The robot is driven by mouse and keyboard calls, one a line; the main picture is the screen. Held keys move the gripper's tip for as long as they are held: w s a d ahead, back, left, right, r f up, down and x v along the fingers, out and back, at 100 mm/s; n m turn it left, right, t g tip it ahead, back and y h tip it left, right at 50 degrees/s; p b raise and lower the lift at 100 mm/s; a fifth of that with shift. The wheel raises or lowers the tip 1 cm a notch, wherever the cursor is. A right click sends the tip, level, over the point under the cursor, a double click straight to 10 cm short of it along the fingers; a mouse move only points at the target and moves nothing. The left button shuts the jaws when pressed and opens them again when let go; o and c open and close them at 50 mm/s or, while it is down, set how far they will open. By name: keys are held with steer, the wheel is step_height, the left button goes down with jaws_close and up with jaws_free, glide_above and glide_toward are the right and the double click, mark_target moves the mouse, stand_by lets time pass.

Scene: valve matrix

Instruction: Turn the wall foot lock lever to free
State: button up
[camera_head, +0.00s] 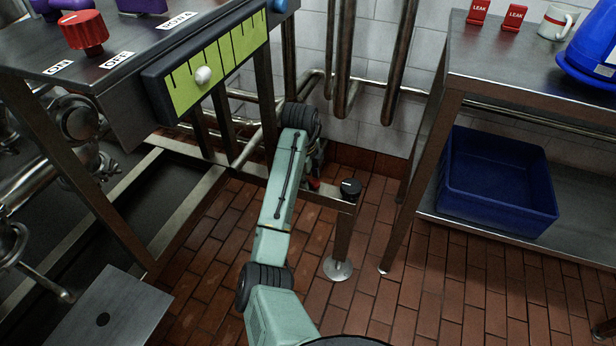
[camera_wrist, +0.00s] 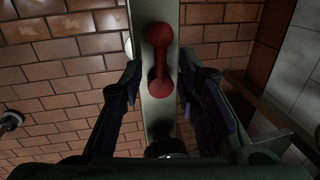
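The foot lock lever (camera_wrist: 161,58) is a small red handle with rounded ends. In the wrist view it lies lengthwise along a pale metal bar (camera_wrist: 155,118). My gripper (camera_wrist: 160,88) is open, with one dark finger on each side of the bar and the lever between them. Whether either finger touches the lever cannot be told. In the head view my arm reaches down to the low rail near the wall. A bit of red (camera_head: 313,184) shows beside my wrist there, and my gripper is mostly hidden behind the arm.
A black knob (camera_head: 350,187) sits on the rail end, right of my wrist. The bench with a green scale (camera_head: 222,58) stands above left. A steel table (camera_head: 480,80) with a blue crate (camera_head: 497,182) on its lower shelf stands right. Brick floor between is open.

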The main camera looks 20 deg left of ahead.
steer(key=shift+c, duration=0.6)
jaws_close()
